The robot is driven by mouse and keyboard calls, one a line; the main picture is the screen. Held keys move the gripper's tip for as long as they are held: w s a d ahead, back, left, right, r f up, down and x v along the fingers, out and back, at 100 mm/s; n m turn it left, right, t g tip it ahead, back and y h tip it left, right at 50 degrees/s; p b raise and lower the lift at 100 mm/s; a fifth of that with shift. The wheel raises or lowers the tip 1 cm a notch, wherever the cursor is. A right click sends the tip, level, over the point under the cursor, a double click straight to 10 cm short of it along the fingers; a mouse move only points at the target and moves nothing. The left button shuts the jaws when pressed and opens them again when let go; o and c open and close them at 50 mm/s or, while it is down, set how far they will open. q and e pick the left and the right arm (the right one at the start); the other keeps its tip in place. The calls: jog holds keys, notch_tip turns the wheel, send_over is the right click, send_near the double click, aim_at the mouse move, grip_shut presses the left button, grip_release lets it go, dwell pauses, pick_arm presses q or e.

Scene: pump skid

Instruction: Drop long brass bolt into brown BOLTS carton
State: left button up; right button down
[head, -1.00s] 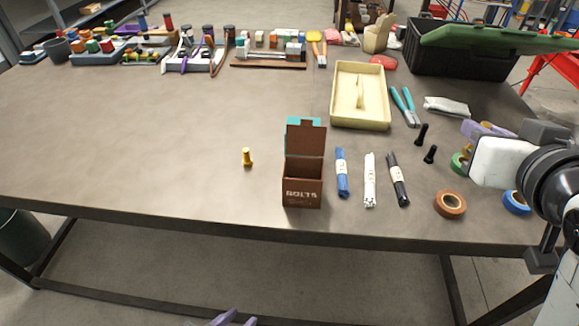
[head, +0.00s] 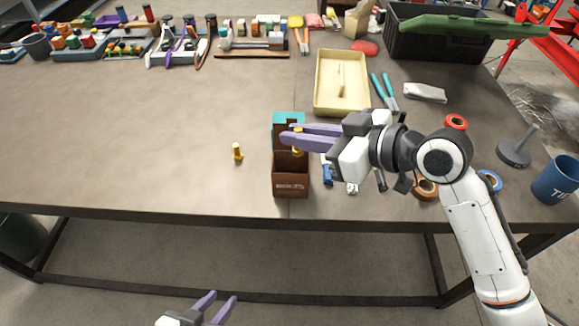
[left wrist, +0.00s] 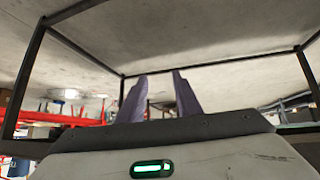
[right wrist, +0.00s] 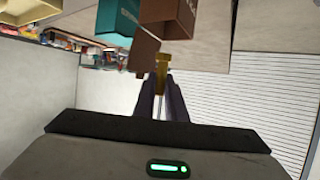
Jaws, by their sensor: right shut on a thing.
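My right gripper (head: 291,136) is shut on a long brass bolt (head: 298,150), which hangs below the fingers over the brown BOLTS carton (head: 290,186). In the right wrist view the held brass bolt (right wrist: 161,78) shows its long shank between the fingertips, near the flap of the brown carton (right wrist: 168,14). The carton stands upright with its lid flap raised; its inside is mostly hidden. A shorter-looking brass bolt (head: 237,153) stands on the table left of the carton. My left gripper (head: 220,297) is open and empty, low in front of the table.
A teal carton (head: 287,117) stands right behind the brown one. The table left of the brass bolt is clear.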

aim_at(300, 153)
notch_tip(300, 153, down, 4)
jog(key=b, duration=0.4)
jog(key=shift+f, duration=0.25)
jog(key=shift+f+b, duration=0.3)
jog(key=shift+b, duration=0.05)
jog(key=shift+f, duration=0.15)
jog(key=c, duration=1.7)
grip_release()
